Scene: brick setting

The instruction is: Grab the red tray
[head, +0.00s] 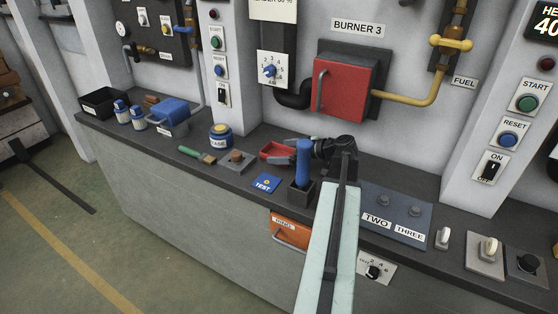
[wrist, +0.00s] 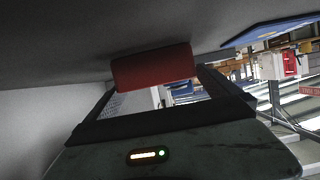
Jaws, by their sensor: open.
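The red tray (head: 272,151) is a small, shallow red piece on the dark counter, left of a blue upright handle. In the wrist view a red piece (wrist: 152,68), which looks like the tray's end, shows between and just beyond my fingertips. My gripper (head: 285,148) reaches in from the right, low over the counter, and is open at the tray. It also shows in the wrist view (wrist: 155,88), with one finger on each side of the red piece. I cannot tell whether the fingers touch it. The blue handle and my wrist hide part of the tray in the head view.
The blue handle (head: 303,160) stands in a black holder close in front of my gripper. A blue TEST card (head: 266,183), a grey block with a brown knob (head: 237,160) and a blue-yellow tin (head: 220,136) lie nearby. The red burner box (head: 345,86) is on the wall behind.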

